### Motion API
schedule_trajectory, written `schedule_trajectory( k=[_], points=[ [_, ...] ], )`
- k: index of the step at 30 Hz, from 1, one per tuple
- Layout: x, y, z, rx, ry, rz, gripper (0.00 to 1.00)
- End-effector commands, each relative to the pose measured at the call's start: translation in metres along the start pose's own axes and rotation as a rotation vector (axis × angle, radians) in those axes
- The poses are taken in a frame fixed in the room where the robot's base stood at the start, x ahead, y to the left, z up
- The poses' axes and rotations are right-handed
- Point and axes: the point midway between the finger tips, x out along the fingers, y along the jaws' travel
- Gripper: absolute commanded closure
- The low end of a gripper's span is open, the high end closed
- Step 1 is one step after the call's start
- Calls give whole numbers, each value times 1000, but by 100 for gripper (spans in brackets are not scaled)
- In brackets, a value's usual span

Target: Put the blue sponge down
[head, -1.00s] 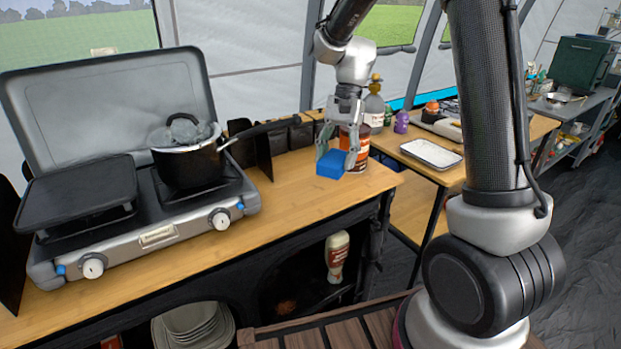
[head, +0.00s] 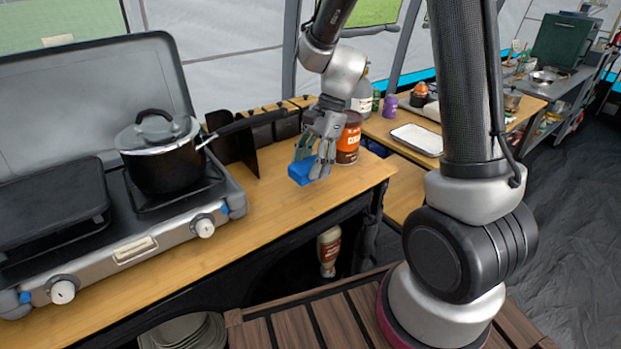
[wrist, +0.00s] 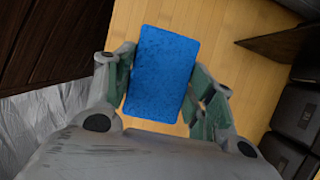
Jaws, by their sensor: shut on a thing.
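The blue sponge (head: 302,171) is between the fingers of my gripper (head: 314,163), over the wooden counter (head: 276,209) to the right of the stove. In the wrist view the sponge (wrist: 161,74) is a blue block, and the fingers of my gripper (wrist: 163,95) lie along its two sides. My gripper is shut on it. The counter's wooden top (wrist: 215,25) shows around the sponge. I cannot tell whether the sponge touches the counter.
A camping stove (head: 135,249) with a lidded pot (head: 162,158) stands on the left. A brown-red canister (head: 349,140) stands just behind and right of the gripper. Black upright panels (head: 233,148) stand at the counter's back. Free counter lies in front of the sponge.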

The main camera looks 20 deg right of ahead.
Motion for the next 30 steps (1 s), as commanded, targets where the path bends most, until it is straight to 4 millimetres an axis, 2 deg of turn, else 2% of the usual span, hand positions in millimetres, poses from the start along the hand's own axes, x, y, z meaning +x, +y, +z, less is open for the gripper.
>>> schedule_trajectory(
  k=[5, 10, 21, 22, 25, 30],
  points=[
    [14, 0, -6, 0, 0, 2, 58],
    [37, 0, -16, -1, 1, 1, 58],
    [42, 0, -18, -2, 0, 0, 58],
    [42, 0, -18, -2, 1, 0, 42],
    [42, 0, -18, -2, 1, -1, 24],
    [42, 0, -18, -2, 1, 0, 24]
  ],
)
